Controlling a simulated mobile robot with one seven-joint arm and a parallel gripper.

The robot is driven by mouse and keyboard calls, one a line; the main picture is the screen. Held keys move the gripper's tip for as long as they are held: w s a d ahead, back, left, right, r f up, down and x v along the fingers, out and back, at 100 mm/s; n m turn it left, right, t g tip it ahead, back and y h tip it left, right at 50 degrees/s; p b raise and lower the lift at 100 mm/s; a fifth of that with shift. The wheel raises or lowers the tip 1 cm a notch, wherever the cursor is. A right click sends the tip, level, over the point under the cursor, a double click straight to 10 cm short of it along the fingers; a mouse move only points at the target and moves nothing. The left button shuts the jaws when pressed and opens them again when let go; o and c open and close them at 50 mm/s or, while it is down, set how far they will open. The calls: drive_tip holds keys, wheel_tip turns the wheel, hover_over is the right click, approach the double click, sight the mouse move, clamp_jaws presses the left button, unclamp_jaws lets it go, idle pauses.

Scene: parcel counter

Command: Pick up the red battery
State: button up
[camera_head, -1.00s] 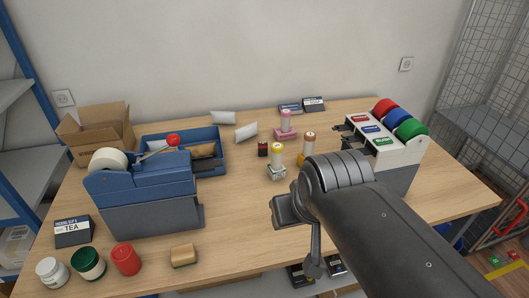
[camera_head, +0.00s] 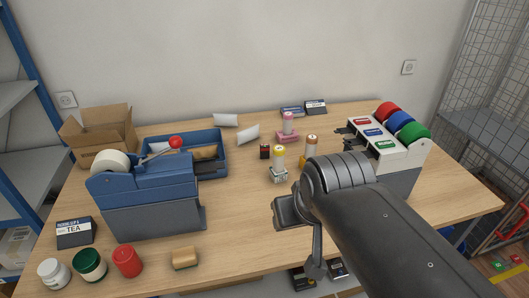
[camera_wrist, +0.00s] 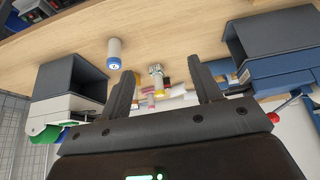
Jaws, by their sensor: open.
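A blue-ended white cylinder (camera_wrist: 115,52) shows in the wrist view. A tape dispenser (camera_head: 150,195) and blue tray (camera_head: 220,166) stand left, a label-roll holder (camera_head: 400,150) right.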

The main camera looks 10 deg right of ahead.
drive_tip(key=w+r, duration=0.3)
drive_tip(key=w, duration=0.8)
drive_tip(key=m+g, duration=0.1)
hover_over(265, 146)
drive_tip(key=s, duration=0.4)
wheel_tip(265, 146, down, 13)
drive_tip(key=shift+h, duration=0.3)
drive_tip(key=x, duration=0.5)
drive_tip(key=shift+w+f, duration=0.15)
drive_tip(key=shift+f, duration=0.1)
drive_tip(key=shift+w+a+x, duration=0.1)
drive_tip(key=shift+w+x, duration=0.05)
drive_tip(key=shift+x, duration=1.15)
drive_tip(key=shift+w+a+x, duration=0.1)
drive_tip(key=shift+w+x, duration=0.05)
drive_tip(key=shift+x, duration=1.2)
drive_tip(key=shift+r, duration=0.15)
drive_tip(key=shift+c, duration=0.2)
drive_tip(key=c, duration=1.1)
